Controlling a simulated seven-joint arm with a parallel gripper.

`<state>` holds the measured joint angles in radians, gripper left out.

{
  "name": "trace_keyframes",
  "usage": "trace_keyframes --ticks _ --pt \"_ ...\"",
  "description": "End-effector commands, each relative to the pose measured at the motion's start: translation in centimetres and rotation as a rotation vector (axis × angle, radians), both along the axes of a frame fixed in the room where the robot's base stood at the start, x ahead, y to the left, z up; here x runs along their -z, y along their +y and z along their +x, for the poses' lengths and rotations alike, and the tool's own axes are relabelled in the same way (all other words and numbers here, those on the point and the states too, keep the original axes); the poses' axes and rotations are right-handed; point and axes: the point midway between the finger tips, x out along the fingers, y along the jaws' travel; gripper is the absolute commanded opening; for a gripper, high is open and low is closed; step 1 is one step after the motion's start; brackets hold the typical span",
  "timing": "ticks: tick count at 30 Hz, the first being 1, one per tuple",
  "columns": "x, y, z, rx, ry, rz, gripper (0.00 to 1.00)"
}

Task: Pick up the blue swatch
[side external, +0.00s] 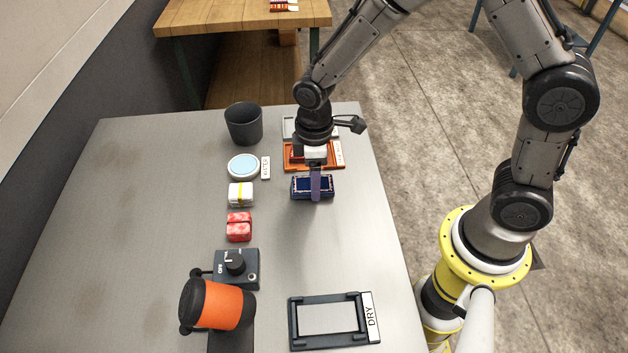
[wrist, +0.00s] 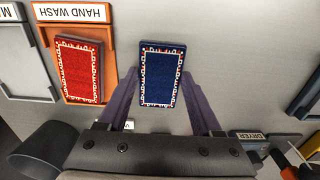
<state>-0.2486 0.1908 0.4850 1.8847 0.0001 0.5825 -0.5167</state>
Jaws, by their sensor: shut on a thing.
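The blue swatch (side external: 326,187) is a small dark blue rug-like block with a patterned white and red border. In the wrist view the blue swatch (wrist: 162,76) lies between the two purple fingers of my gripper (wrist: 160,88), one at each side. My gripper (side external: 315,184) is shut on it, pointing down at the grey table. I cannot tell whether the swatch touches the table or is slightly above it. The red swatch (wrist: 80,70) lies beside it in the orange HAND WASH tray (wrist: 106,82), partly hidden in the side view.
A grey tray (side external: 290,122) stands behind the orange tray. A dark tray labelled DRY (side external: 294,325) is at the front right. A dark cup (side external: 244,125), pale blue disc (side external: 243,166), wrapped blocks, knob box (side external: 236,268) and orange cylinder (side external: 217,303) stand leftward. The table's left is clear.

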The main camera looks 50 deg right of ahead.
Motion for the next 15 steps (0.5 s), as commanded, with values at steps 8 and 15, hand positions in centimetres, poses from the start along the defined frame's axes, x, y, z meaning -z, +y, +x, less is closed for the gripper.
trace_keyframes --ticks 8,15 --pt "-4.1 -0.3 -1.2 0.000 -0.007 0.001 0.11" --pt "-9.1 -1.5 -6.0 0.000 -0.006 0.002 0.11"
